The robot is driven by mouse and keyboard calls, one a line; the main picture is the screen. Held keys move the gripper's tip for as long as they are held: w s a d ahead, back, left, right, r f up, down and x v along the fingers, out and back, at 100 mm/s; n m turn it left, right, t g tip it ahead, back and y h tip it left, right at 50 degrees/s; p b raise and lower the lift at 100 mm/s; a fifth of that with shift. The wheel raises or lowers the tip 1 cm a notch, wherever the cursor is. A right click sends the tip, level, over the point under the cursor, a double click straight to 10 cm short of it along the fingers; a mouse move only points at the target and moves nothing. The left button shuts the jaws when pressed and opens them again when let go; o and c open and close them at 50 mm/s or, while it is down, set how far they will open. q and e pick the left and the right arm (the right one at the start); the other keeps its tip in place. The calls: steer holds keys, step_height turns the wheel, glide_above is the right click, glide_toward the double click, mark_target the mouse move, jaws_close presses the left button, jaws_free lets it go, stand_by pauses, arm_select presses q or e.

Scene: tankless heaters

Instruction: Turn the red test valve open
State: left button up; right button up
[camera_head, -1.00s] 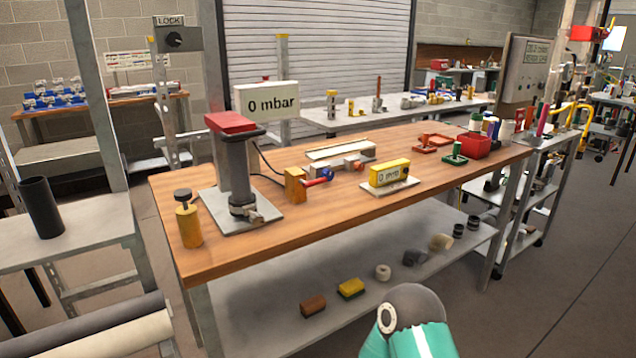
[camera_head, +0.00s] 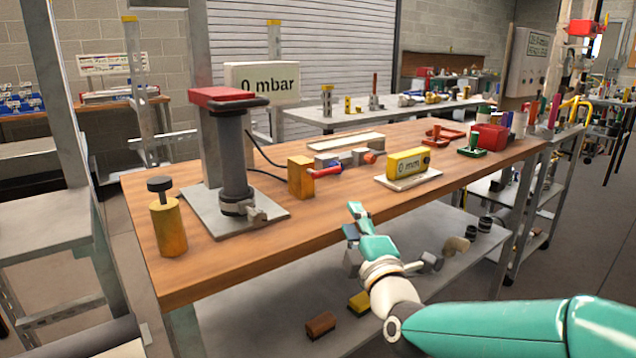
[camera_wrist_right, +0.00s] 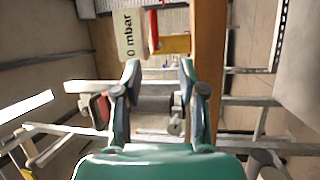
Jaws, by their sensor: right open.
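The red valve lever (camera_head: 326,171) sticks out to the right of a brass block (camera_head: 301,177) on the wooden bench (camera_head: 280,248). My right gripper (camera_head: 354,221) is open and empty in front of the bench's near edge, below and to the right of the lever and apart from it. In the right wrist view, the open fingers (camera_wrist_right: 160,72) have nothing gripped between them. A red part and a yellow part show beyond them; I cannot tell whether the red one is the valve. My left gripper is not in view.
A red-topped grey cylinder (camera_head: 233,150) stands on a plate left of the valve, before a "0 mbar" display (camera_head: 262,83). A yellow "0 mm" gauge (camera_head: 408,163) sits right of it. A brass cylinder (camera_head: 167,228) stands at the near left. The bench front is clear.

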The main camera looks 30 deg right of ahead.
mark_target(332, 173)
steer(key=x, duration=1.1)
steer(key=r+x, duration=0.1)
steer(key=x, duration=0.5)
steer(key=shift+d, duration=0.15)
jaws_close()
